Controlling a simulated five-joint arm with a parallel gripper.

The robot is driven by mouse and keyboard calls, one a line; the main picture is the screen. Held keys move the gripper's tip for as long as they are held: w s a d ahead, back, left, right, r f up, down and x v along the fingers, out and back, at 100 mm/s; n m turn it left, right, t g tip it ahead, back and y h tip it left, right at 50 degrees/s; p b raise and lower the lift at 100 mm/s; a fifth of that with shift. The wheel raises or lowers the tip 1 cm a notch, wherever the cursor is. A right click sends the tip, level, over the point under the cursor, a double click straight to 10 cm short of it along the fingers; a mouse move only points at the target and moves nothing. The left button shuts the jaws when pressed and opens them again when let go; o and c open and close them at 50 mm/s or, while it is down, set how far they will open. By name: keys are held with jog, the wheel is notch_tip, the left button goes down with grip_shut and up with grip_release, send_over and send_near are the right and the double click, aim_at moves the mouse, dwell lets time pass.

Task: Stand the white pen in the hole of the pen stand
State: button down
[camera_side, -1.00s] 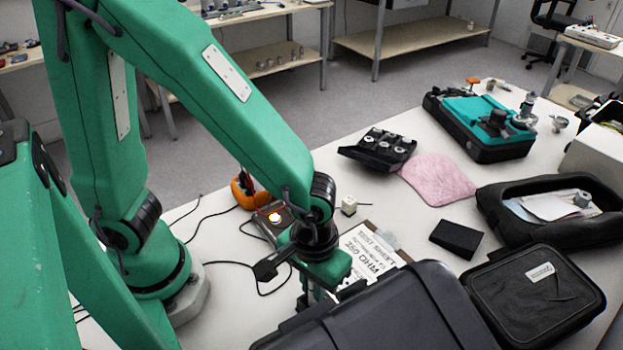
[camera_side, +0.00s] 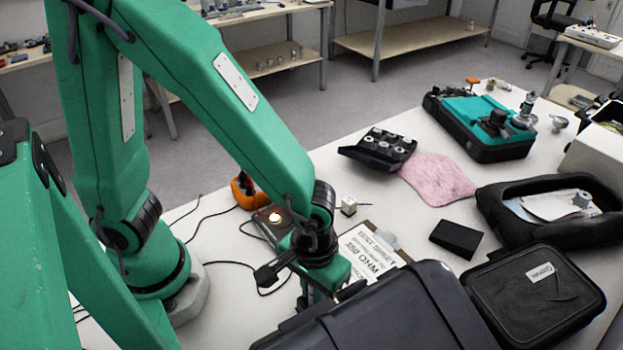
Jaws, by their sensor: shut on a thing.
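My gripper (camera_side: 308,294) points down at the lower middle, behind the large dark case in the foreground. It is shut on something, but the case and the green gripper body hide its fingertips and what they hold. I cannot make out the white pen anywhere. A small off-white block (camera_side: 349,206) stands on the table behind and to the right of my gripper, apart from it. It may be the pen stand, but it is too small to tell whether it has a hole.
The large dark case (camera_side: 400,315) blocks the near side. A clipboard (camera_side: 371,252) with a printed sheet lies right of my gripper. A black block (camera_side: 456,238), pink cloth (camera_side: 437,179) and black tray (camera_side: 378,150) lie farther right. A meter (camera_side: 273,220) and cables lie behind.

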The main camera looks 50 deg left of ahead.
jog(key=shift+f, duration=0.25)
dwell(0.4)
jog(key=c, duration=0.9)
grip_release()
jog(key=shift+c, duration=0.2)
jog(key=shift+r, duration=0.2)
jog(key=shift+r, duration=3.8)
jog(key=shift+a+r, duration=0.1)
